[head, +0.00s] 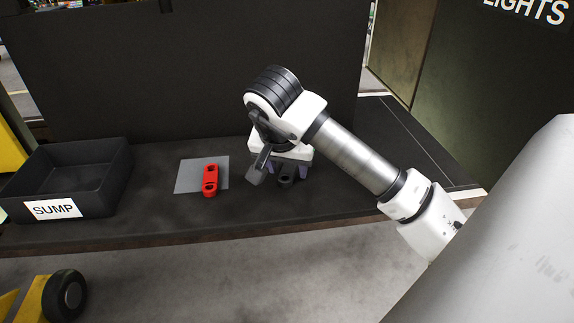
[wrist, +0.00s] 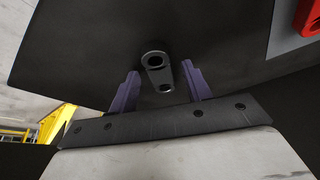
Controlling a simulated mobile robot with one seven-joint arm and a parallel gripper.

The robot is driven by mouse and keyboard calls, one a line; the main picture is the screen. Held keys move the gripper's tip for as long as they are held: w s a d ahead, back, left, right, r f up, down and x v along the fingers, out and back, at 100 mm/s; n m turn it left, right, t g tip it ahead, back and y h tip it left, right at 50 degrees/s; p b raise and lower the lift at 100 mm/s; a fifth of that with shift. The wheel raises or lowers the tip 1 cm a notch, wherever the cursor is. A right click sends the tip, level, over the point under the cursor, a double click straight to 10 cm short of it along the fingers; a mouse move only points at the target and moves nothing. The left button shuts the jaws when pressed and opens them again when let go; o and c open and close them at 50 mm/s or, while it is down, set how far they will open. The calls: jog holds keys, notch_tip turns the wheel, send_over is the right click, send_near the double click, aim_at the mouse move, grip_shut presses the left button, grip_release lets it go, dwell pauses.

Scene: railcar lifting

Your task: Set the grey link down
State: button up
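The grey link (head: 287,181) is a dark, two-holed piece that appears to lie flat on the black bench top (head: 340,195). In the wrist view the link (wrist: 157,70) sits between the two purple fingers of my gripper (wrist: 161,72), with a visible gap on each side. My gripper (head: 287,172) is open and low over the bench, its fingers around the link without gripping it. In the head view the wrist partly hides the link.
A red link (head: 210,181) lies on a grey plate (head: 187,176) left of my gripper. A black bin (head: 112,180) labelled SUMP stands farther left. A dark wall (head: 200,80) rises behind the bench. The bench to the right is clear.

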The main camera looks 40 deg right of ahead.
jog(key=shift+r, duration=0.1)
jog(key=shift+r+p, duration=0.2)
jog(key=shift+p, duration=0.15)
jog(key=b+v, duration=0.2)
jog(key=v, duration=0.9)
jog(key=shift+r+b, duration=0.35)
jog(key=shift+b, duration=0.05)
